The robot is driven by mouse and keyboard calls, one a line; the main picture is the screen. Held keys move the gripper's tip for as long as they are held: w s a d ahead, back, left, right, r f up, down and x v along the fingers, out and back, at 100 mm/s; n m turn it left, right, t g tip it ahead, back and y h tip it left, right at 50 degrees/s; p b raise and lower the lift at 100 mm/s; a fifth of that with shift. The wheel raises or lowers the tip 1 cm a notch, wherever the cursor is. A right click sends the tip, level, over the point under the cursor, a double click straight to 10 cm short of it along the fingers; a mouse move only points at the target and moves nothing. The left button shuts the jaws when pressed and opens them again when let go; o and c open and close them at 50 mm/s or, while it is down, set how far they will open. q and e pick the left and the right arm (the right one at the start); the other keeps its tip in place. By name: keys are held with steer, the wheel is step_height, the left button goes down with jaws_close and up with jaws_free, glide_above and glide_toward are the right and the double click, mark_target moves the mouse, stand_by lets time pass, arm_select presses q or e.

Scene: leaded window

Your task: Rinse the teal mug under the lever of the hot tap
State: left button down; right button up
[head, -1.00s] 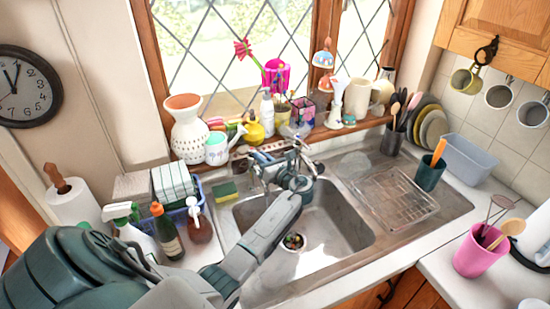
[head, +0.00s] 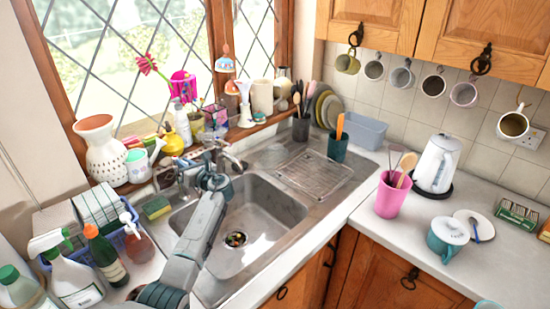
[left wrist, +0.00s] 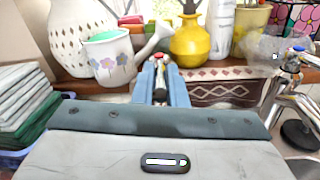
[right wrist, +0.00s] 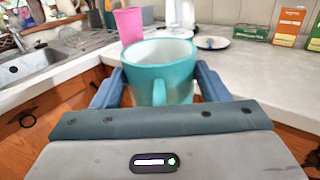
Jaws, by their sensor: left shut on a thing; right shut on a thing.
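The teal mug (right wrist: 160,72) is between the fingers of my right gripper (right wrist: 155,85), which is shut on it. The mug looks upright, above the floor in front of the counter, handle toward the camera. A teal rim (head: 488,305) at the bottom edge of the head view seems to be this mug. My left gripper (head: 212,170) is at the taps behind the sink (head: 270,200). In the left wrist view its fingers (left wrist: 160,80) are shut on the red-topped lever of the hot tap (left wrist: 158,60). No running water can be made out.
A blue-topped tap (left wrist: 297,52) stands to the right of the hot one. A wire rack (head: 315,172) lies on the drainer. Bottles (head: 105,255) crowd the left.

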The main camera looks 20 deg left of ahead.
arm_select(q)
steer(key=c, duration=1.5)
jaws_free()
steer(key=shift+o, duration=0.2)
steer(key=shift+d, duration=0.1)
